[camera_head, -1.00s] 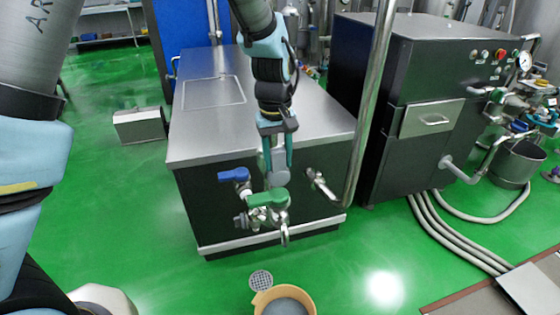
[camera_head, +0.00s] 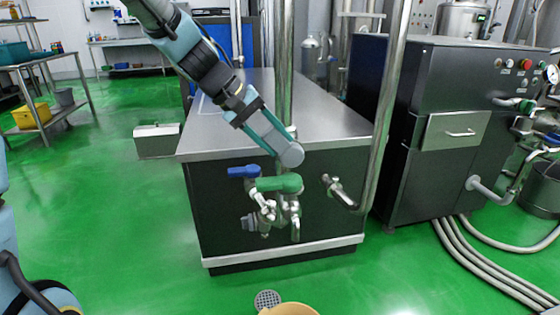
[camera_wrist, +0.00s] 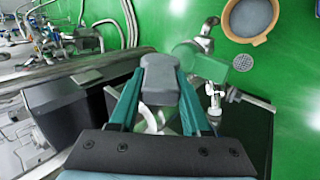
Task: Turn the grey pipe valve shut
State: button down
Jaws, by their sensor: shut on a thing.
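The grey valve handle (camera_head: 290,153) is a smooth, rounded lever at the front edge of the steel-topped cabinet, just above the green handle. It slants down to the right in the head view. My gripper (camera_head: 283,142) reaches it from the upper left, with its teal fingers closed on either side of it. In the wrist view the grey handle (camera_wrist: 160,80) lies between the two fingers of my gripper (camera_wrist: 160,74) and sticks out past their tips. The valve body and pivot under the handle are mostly hidden.
A green-handled valve (camera_head: 279,184) and a blue-handled valve (camera_head: 243,171) sit close by on the cabinet front. A steel pipe (camera_head: 388,110) rises to the right, beside a dark machine (camera_head: 455,130). A tan bucket (camera_head: 288,309) stands on the floor in front.

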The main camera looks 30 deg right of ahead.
aim_at(280, 157)
jog(key=h+b, duration=0.1)
jog(key=b, duration=0.1)
jog(key=f+h+b, duration=0.1)
jog(key=b, duration=0.1)
jog(key=a+f+g+b, duration=0.1)
jog(key=b, duration=0.2)
jog(key=shift+w+a+f+h, duration=0.1)
jog(key=shift+w+f+h, duration=0.15)
jog(key=shift+h, duration=0.15)
jog(key=h+b, duration=0.1)
jog(key=b, duration=0.2)
jog(key=f+g+h+b, duration=0.1)
jog(key=h+b, duration=0.1)
jog(key=b, duration=0.1)
jog(key=shift+w+a+f+b, duration=0.1)
jog(key=shift+a+f+b, duration=0.05)
jog(key=shift+a+b, duration=0.15)
jog(key=h+b, duration=0.1)
jog(key=b, duration=0.1)
jog(key=g+h+b, duration=0.1)
jog(key=b, duration=0.1)
jog(key=shift+a+f, duration=0.1)
jog(key=shift+f, duration=0.3)
jog(key=shift+f+g+h+b, duration=0.1)
jog(key=shift+g+h+b, duration=0.2)
jog(key=shift+h+b, duration=0.55)
jog(key=shift+c, duration=1.8)
grip_release()
jog(key=p+v, duration=0.1)
jog(key=v, duration=1)
